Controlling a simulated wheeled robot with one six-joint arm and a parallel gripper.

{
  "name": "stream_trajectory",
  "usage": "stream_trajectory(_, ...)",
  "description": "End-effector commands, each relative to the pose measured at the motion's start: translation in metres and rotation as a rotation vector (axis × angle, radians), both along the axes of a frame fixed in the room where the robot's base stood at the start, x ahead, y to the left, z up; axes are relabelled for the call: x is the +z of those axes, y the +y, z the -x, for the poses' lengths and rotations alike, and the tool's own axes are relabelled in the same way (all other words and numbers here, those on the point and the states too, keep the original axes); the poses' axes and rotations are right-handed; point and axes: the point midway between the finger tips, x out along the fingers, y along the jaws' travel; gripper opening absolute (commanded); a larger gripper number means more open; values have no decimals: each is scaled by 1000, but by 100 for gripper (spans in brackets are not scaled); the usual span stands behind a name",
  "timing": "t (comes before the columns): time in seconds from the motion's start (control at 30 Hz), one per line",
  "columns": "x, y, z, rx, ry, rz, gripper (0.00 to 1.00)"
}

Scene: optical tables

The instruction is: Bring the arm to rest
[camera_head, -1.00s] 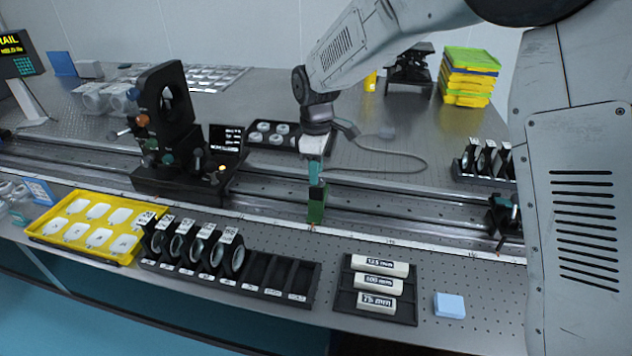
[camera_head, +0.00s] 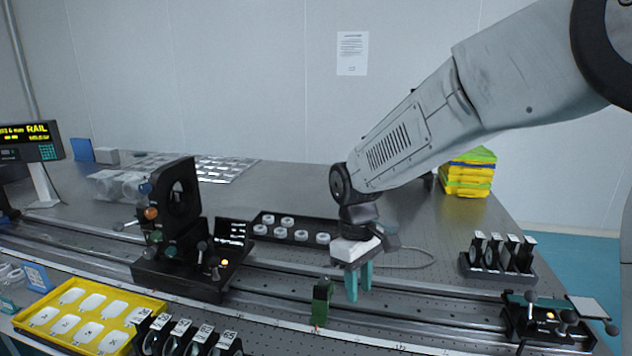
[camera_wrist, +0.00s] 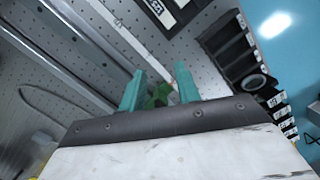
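My gripper (camera_head: 359,294) hangs below my arm over the rail area of the optical table, its two teal fingers pointing down and apart. In the wrist view the gripper (camera_wrist: 159,69) shows a clear gap between its fingers and holds nothing. A small green block (camera_head: 320,304) stands upright on the rail's near side, just left of the fingers in the head view. In the wrist view the green block (camera_wrist: 160,95) shows beyond the gap between the fingers. Whether a finger touches it I cannot tell, but they look apart in the head view.
A tall black mount (camera_head: 178,215) stands left on the rail (camera_head: 420,305). A black tray with white rings (camera_head: 290,232) lies behind the gripper. A yellow tray (camera_head: 150,305) is at the front left, a rack of mounted optics (camera_head: 497,258) at right. Space above the table is open.

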Motion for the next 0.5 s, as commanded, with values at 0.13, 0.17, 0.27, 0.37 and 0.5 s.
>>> stream_trajectory(0.13,30,-39,42,-162,-9,17,33)
stream_trajectory(0.17,35,-47,50,-196,-11,20,33)
stream_trajectory(0.27,50,-71,79,-297,-20,28,33)
stream_trajectory(0.37,63,-92,107,-392,-34,32,33)
stream_trajectory(0.5,75,-118,147,-515,-58,33,33)
